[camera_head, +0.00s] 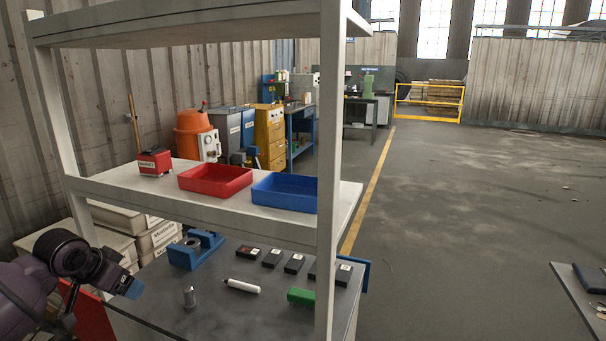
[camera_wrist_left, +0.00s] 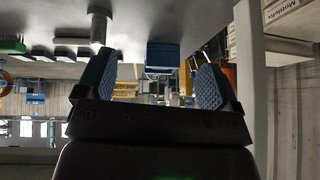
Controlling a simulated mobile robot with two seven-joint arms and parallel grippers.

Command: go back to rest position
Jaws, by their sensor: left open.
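My left gripper (camera_head: 133,287) is at the lower left of the head view, left of the workbench's front part. Its two blue-padded fingers are spread apart with nothing between them, as the left wrist view (camera_wrist_left: 152,76) shows. A small metal cylinder (camera_head: 190,297) stands upright on the dark bench top (camera_head: 225,318), to the right of the gripper and apart from it. It also shows in the left wrist view (camera_wrist_left: 99,27), which is upside down. A blue holder (camera_head: 184,257) with a metal ring stands farther back. My right gripper is out of view.
A white marker-like tube (camera_head: 242,286), a green block (camera_head: 301,296) and several black boxes (camera_head: 271,258) lie on the bench. A shelf (camera_head: 120,188) above carries a red tray (camera_head: 215,180) and a blue tray (camera_head: 285,191). A white post (camera_head: 329,130) rises in front. Open floor lies right.

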